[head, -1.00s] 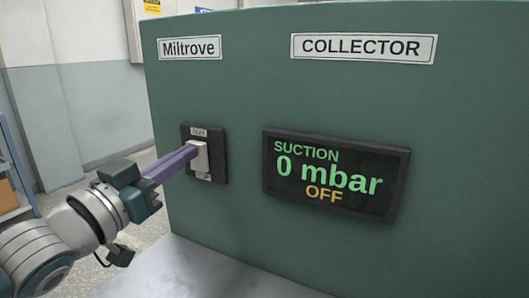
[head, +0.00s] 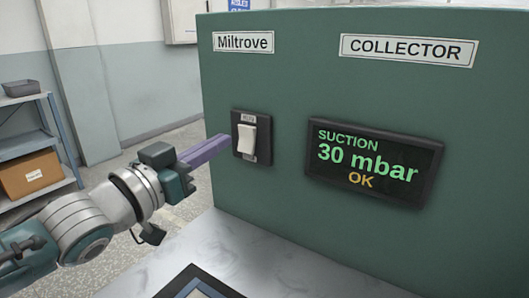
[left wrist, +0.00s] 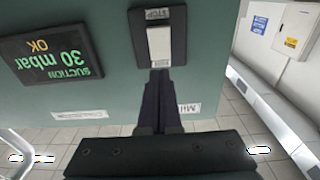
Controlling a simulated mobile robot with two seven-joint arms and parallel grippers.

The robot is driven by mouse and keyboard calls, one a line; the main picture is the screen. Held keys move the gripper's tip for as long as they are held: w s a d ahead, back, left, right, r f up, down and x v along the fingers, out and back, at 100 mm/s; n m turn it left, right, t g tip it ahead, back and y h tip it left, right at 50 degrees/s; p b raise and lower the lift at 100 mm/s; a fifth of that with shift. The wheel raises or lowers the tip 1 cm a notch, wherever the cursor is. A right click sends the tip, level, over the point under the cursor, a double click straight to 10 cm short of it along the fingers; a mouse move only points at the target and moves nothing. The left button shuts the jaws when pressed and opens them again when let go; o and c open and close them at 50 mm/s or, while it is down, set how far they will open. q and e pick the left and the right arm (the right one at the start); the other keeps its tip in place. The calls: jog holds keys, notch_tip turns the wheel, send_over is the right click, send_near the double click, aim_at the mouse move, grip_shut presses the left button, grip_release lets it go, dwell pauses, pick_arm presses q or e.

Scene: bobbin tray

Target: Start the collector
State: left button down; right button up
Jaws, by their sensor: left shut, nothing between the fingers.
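The green collector cabinet (head: 300,240) carries a white rocker switch (head: 247,139) on a dark plate, and the switch also shows in the left wrist view (left wrist: 160,45). The display (head: 372,163) reads "SUCTION 30 mbar OK", and it shows upside down in the left wrist view (left wrist: 50,55). My left gripper (head: 226,142) is shut and empty, with its purple fingers pointing at the switch from the left. In the head view the fingertips are just left of the switch plate. I cannot tell whether they touch it. My right gripper is not in view.
A pale worktop (head: 240,262) lies in front of the cabinet, with a dark-framed tray (head: 195,283) at the lower edge. A blue shelf (head: 58,130) with a cardboard box (head: 32,175) stands at the left. The floor between is clear.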

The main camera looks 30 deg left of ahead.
pick_arm(q)
jog(key=s+r, duration=0.1)
jog(key=s, duration=0.8)
jog(key=shift+a, duration=0.35)
jog(key=s+d+f+g+p, duration=0.1)
jog(key=s+d+f+g, duration=0.15)
jog(key=s+g, duration=0.25)
jog(key=s+d+f+g+y+p, duration=0.1)
jog(key=s+d+f+g+p, duration=0.1)
jog(key=s+d+g, duration=0.3)
jog(key=s+d+f+g+p, duration=0.1)
jog(key=s+d+f+g, duration=0.25)
jog(key=s, duration=0.25)
notch_tip(320, 180, up, 39)
jog(key=s+m+g+p, duration=0.1)
jog(key=p, duration=3.7)
jog(key=shift+s+a+g, duration=0.25)
jog(key=shift+a+g, duration=0.1)
